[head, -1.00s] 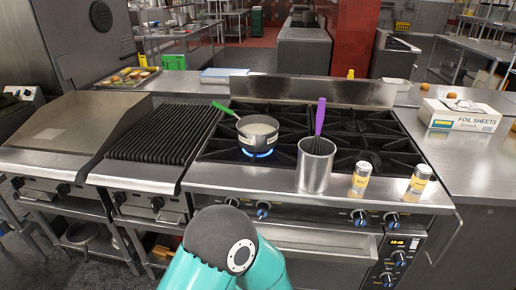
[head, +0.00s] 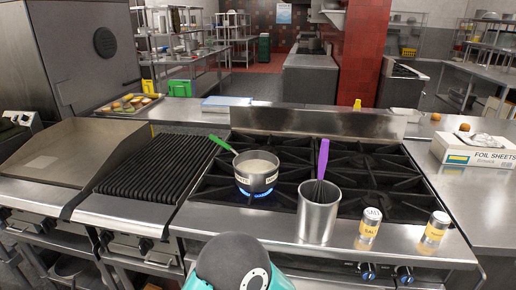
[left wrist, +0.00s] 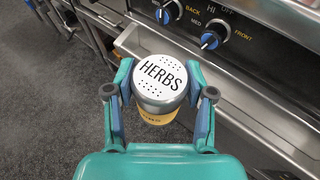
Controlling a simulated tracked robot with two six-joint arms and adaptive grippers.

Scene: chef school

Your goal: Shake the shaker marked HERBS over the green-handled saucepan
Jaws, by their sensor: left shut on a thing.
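The HERBS shaker (left wrist: 160,82) shows in the left wrist view, with a white perforated lid marked HERBS and a yellow label below. My left gripper (left wrist: 161,98) is shut on it, one finger on each side, in front of the range's knobs and above the floor. The green-handled saucepan (head: 256,180) sits on a lit burner in the head view, with pale contents and its green handle (head: 222,143) pointing to the back left. In the head view neither gripper shows; only part of my arm is at the bottom. My right gripper is not in view.
A steel pot (head: 318,217) with a purple-handled whisk (head: 323,160) stands right of the saucepan. A salt shaker (head: 370,223) and another shaker (head: 436,229) stand at the range's front right. A ribbed grill (head: 160,168) lies left. A foil sheets box (head: 476,150) is at right.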

